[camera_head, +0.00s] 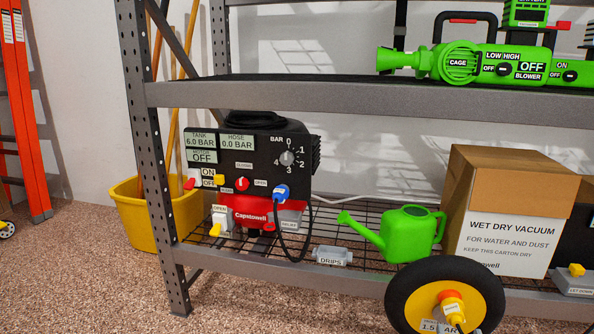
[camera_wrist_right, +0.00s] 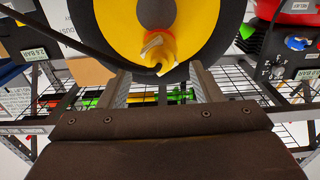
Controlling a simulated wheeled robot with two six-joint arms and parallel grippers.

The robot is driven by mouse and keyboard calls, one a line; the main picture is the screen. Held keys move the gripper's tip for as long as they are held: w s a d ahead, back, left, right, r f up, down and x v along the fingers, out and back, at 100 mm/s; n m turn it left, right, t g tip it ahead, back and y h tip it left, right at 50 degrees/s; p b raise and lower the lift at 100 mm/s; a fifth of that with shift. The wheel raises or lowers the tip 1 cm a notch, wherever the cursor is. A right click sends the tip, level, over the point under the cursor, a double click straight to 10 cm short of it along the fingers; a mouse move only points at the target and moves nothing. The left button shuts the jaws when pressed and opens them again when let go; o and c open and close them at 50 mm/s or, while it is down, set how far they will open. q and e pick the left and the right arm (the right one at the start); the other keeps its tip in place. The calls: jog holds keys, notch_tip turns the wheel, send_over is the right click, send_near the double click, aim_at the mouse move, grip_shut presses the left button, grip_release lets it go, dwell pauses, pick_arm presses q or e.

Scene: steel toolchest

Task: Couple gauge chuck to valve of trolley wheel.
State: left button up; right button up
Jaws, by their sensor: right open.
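The trolley wheel (camera_head: 399,290) has a black tyre and yellow hub and stands at the lower right of the head view. It also shows at the top of the right wrist view (camera_wrist_right: 108,20). Near the hub centre is an orange-and-yellow fitting (camera_head: 449,295) with a white label; its yellow end shows in the wrist view (camera_wrist_right: 160,57). I cannot tell whether this is the valve, the chuck or both. My right gripper (camera_wrist_right: 160,75) is open, its fingers apart just below this fitting in the wrist view. I cannot tell if they touch it. My left gripper is not in view.
A black compressor (camera_head: 250,165) with a blue fitting (camera_head: 281,192) and a looping black hose stands on the mesh shelf. A green watering can (camera_head: 408,232) and a vacuum carton (camera_head: 500,225) stand behind the wheel. A black hose (camera_wrist_right: 50,38) crosses the wrist view's upper left.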

jog(key=shift+p+v, duration=0.35)
jog(key=shift+v, duration=1.6)
